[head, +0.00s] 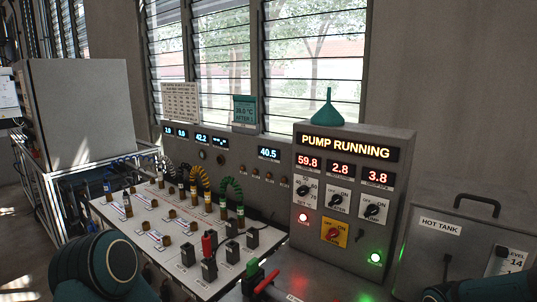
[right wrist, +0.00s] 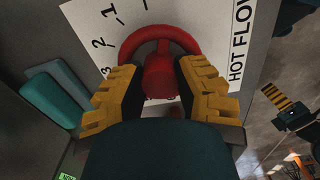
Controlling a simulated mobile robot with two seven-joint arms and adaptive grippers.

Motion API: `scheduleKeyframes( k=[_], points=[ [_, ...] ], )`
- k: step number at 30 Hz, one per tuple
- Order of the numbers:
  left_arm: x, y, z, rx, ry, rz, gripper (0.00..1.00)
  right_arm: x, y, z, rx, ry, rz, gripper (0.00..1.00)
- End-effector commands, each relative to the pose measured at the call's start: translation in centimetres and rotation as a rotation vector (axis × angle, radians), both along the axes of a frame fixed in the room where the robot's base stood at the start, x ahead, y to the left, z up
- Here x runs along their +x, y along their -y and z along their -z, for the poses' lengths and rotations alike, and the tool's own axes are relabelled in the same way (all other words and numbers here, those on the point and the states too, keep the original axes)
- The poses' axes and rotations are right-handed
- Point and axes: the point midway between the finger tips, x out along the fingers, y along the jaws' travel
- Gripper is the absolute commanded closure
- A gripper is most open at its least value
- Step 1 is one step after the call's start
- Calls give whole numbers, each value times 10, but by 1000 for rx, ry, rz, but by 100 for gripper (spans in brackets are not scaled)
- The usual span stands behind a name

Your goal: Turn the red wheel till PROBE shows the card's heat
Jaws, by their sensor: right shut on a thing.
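The red wheel (right wrist: 160,78) is in the right wrist view, on a white plate marked 1, 2, 3 and HOT FLOW. My right gripper (right wrist: 160,72) has its yellow fingers on both sides of the wheel's hub and is shut on it. The wheel is not visible in the head view. The teal card (head: 244,110) above the back panel seems to read 39.0 °C; its small print is blurred. A display (head: 268,153) below and right of it shows 40.5, but I cannot read which display is labelled PROBE. My left gripper is not in view.
A grey control box (head: 350,180) reads PUMP RUNNING, with 59.8, 2.8 and 3.8 below. A green funnel (head: 328,110) stands on it. The HOT TANK (head: 455,240) is at right. Hoses, valves and switches crowd the white bench panel (head: 150,228).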

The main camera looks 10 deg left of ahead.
Motion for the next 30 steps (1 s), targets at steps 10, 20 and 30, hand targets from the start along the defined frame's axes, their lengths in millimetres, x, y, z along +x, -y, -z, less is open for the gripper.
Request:
scheduleKeyframes(
  k=[10,20,30],
  points=[
    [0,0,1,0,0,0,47,-4,-1,4,2,-12,0,34],
    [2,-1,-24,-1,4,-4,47,-2,1,-13,-5,-11,-83,34],
    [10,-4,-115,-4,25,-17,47,-1,3,-64,-13,-15,-459,34]
  ],
)
